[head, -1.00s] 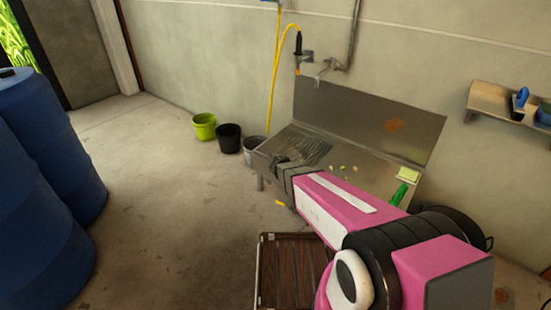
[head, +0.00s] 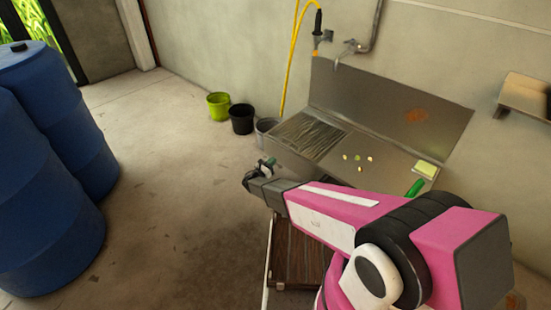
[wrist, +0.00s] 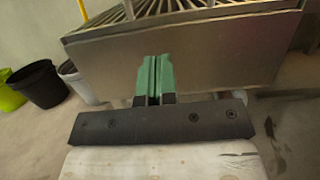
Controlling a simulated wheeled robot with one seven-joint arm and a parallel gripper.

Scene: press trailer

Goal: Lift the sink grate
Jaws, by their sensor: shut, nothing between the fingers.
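The sink grate (head: 308,136) lies in the left part of the metal sink, its bars running lengthwise. In the wrist view the ends of the grate bars (wrist: 165,12) show above the sink's front wall (wrist: 190,58). My gripper (head: 266,163) is in front of the sink and to the left of its front edge, apart from the grate. In the wrist view its green fingers (wrist: 152,78) are together with nothing between them, pointing at the front wall below the rim.
Several small yellowish pieces (head: 358,157) and a sponge (head: 426,169) lie on the sink's right part. A green object (head: 416,188) is near its front. Green (head: 219,105), black (head: 242,118) and grey (head: 266,126) buckets stand left. A wooden-slatted item (head: 298,250) is below my arm. Blue barrels (head: 45,170) stand far left.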

